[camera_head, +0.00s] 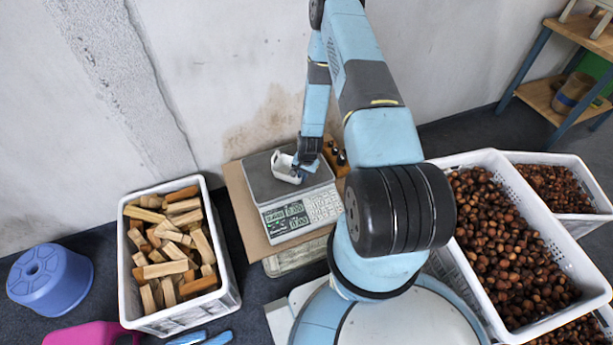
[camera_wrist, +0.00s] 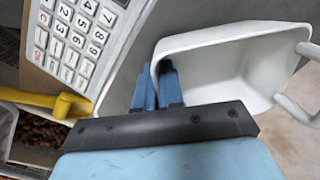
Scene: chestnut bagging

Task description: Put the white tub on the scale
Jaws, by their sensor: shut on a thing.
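The white tub (camera_head: 284,168) is over the metal plate of the scale (camera_head: 262,184) in the head view. In the wrist view the white tub (camera_wrist: 235,62) appears large, with its open side and a handle showing, and it looks empty. My gripper (camera_head: 300,170) is at the tub's right side. In the wrist view my gripper (camera_wrist: 160,85) has its blue fingers shut on the tub's wall, one finger inside and one outside. The scale's keypad (camera_wrist: 72,40) is at upper left there. I cannot tell whether the tub touches the plate.
A crate of wood blocks (camera_head: 227,290) stands left of the scale, with a blue stool (camera_head: 50,280) beyond it. Crates of chestnuts (camera_head: 590,270) stand at right. Small dark weights (camera_head: 341,157) sit right of the scale. A yellow handle (camera_wrist: 50,103) lies near my gripper in the wrist view.

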